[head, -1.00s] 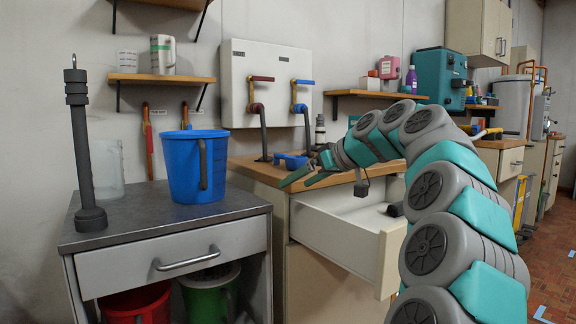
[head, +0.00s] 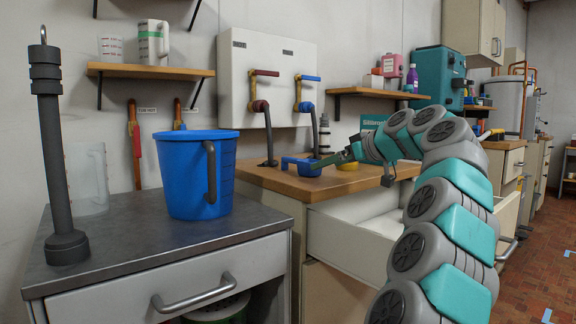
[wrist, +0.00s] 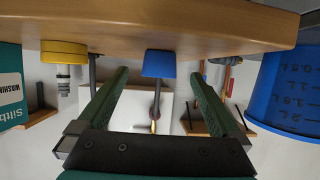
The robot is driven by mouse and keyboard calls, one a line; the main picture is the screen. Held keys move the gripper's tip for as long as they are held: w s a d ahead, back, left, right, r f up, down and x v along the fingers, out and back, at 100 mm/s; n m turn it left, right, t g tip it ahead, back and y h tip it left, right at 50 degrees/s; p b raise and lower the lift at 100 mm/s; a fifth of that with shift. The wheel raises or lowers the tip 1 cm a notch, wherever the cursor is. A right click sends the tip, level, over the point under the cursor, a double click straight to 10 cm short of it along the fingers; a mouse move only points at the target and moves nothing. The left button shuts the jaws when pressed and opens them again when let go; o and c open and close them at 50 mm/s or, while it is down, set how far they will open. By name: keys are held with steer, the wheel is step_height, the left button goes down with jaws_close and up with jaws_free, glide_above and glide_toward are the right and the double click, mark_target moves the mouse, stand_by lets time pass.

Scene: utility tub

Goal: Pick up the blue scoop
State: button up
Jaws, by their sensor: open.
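The blue scoop (head: 302,166) lies on the wooden counter near its back left, below the wall panel with the taps. In the wrist view, which looks upside down, the scoop (wrist: 158,63) shows as a blue block on the counter edge, centred between the two finger tips. My gripper (head: 336,161) is open and empty, just right of the scoop in the head view. Its fingers (wrist: 158,76) are spread on either side of the scoop in the wrist view. I cannot tell the exact gap in depth; no contact is visible.
A yellow object (head: 347,166) sits on the counter behind my gripper. A blue bucket (head: 190,175) and a dark post (head: 58,160) stand on the metal-topped cabinet at left. An open white drawer (head: 345,240) juts out below the counter. Pipes (head: 266,130) rise behind the scoop.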

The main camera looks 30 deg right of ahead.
mark_target(324, 178)
steer(key=shift+x, duration=1.55)
steer(key=shift+r+x, duration=0.2)
steer(key=shift+x, duration=1.05)
steer(key=shift+r+x, duration=0.2)
steer(key=shift+x, duration=1.05)
steer(key=shift+w, duration=0.15)
steer(key=c, duration=1.4)
steer(key=shift+o, duration=0.2)
steer(key=shift+r, duration=0.15)
